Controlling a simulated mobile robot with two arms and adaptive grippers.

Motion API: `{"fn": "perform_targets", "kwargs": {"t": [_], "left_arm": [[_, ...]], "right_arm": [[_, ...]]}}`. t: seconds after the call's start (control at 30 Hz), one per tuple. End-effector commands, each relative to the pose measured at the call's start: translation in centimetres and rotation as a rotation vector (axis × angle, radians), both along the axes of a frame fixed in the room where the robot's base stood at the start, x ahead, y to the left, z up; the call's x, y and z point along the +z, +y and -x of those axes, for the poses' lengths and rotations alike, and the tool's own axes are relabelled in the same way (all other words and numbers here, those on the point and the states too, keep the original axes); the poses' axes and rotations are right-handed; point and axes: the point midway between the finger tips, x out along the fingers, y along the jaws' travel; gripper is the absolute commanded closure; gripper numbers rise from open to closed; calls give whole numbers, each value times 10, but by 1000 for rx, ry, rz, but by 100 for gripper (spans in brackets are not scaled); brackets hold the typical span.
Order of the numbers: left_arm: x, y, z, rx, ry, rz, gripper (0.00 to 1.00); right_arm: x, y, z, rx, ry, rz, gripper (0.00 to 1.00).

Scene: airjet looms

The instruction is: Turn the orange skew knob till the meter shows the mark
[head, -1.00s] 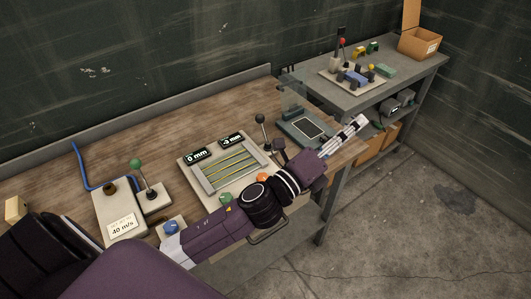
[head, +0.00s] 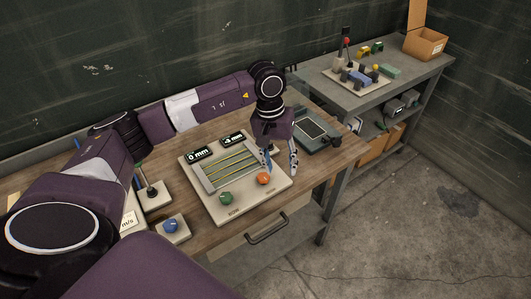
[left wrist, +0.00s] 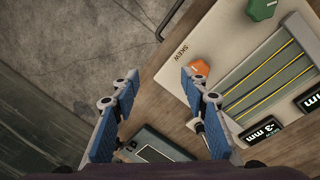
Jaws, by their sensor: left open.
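The orange skew knob (head: 264,179) sits at the right front of a pale panel (head: 235,213); in the left wrist view the knob (left wrist: 199,67) is beside the word SKEW. My left gripper (head: 280,164) points down, open and empty, just above and behind the knob. In the left wrist view the knob is beyond the right fingertip, not between the fingers (left wrist: 160,82). A meter (head: 232,138) at the panel's back right reads -3 mm in the left wrist view (left wrist: 262,132). A second meter (head: 199,155) reads 0 mm. My right gripper is not in view.
A green knob (head: 225,198) is on the same panel, left of the orange one. A blue knob (head: 171,226) is on a small box further left. A grey device with a dark screen (head: 311,129) stands right of my gripper. A drawer handle (head: 267,228) juts from the bench front.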

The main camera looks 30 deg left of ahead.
Motion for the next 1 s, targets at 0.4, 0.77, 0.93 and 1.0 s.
{"fn": "perform_targets", "kwargs": {"t": [0.4, 0.77, 0.93, 1.0], "left_arm": [[-2, 57, 4, -47, 35, -167, 59], [-45, 56, 5, -46, 35, -163, 59], [-65, 56, 5, -47, 36, -163, 59], [-69, 56, 4, -46, 34, -163, 59]], "right_arm": [[-8, -4, 0, 2, 0, 4, 56], [-28, -4, 0, 3, 0, 4, 56], [-34, -4, 0, 3, 0, 4, 56], [-35, -4, 0, 3, 0, 4, 56]]}}
